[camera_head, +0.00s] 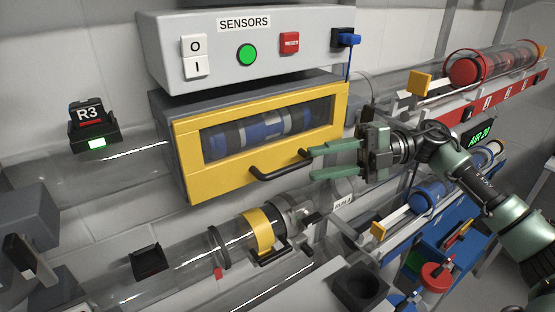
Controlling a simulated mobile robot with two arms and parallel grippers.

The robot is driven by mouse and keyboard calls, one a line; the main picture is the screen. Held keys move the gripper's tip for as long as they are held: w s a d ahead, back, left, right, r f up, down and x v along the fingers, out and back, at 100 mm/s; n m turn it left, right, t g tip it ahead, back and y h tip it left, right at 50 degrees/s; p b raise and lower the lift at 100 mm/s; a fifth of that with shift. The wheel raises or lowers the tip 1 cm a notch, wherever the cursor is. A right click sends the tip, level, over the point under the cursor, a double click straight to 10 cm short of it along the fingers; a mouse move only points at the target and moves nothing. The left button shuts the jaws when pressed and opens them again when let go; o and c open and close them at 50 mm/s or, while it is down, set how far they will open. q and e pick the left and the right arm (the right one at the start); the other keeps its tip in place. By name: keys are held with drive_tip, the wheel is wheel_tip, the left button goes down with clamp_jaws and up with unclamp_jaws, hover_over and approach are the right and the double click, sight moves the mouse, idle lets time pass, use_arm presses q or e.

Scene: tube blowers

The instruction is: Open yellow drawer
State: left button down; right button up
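The yellow drawer (187,158) is a yellow-framed front with a clear window in a grey housing, below the sensors box. It looks shut. Blue and grey cylindrical parts show behind the window. Its dark handle (280,167) runs along the lower part of the front. My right gripper (311,163) comes in from the right. Its two green fingers are apart and point left at the right end of the handle. The upper fingertip overlaps the handle's end in the picture; I cannot tell whether they touch. Nothing shows between the fingers. My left gripper is not in view.
The sensors box (221,64) with buttons and a blue plug sits directly above the drawer. Clear tubes (185,262) run below and beside it. A yellow clamp (259,230) sits on the lower tube. A black R3 sign (91,115) stands at the left.

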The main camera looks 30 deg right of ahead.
sight(293, 167)
drive_tip(key=x, duration=0.2)
drive_tip(key=p+x, duration=0.1)
drive_tip(key=x, duration=0.1)
drive_tip(key=p+x, duration=0.1)
drive_tip(key=x, duration=0.1)
drive_tip(key=shift+s+a+r, duration=0.3)
drive_tip(key=shift+a+r, duration=0.05)
drive_tip(key=shift+a, duration=0.05)
drive_tip(key=shift+w+a+f, duration=0.2)
drive_tip(key=shift+a, duration=0.2)
drive_tip(key=shift+c, duration=0.3)
clamp_jaws()
idle(0.4)
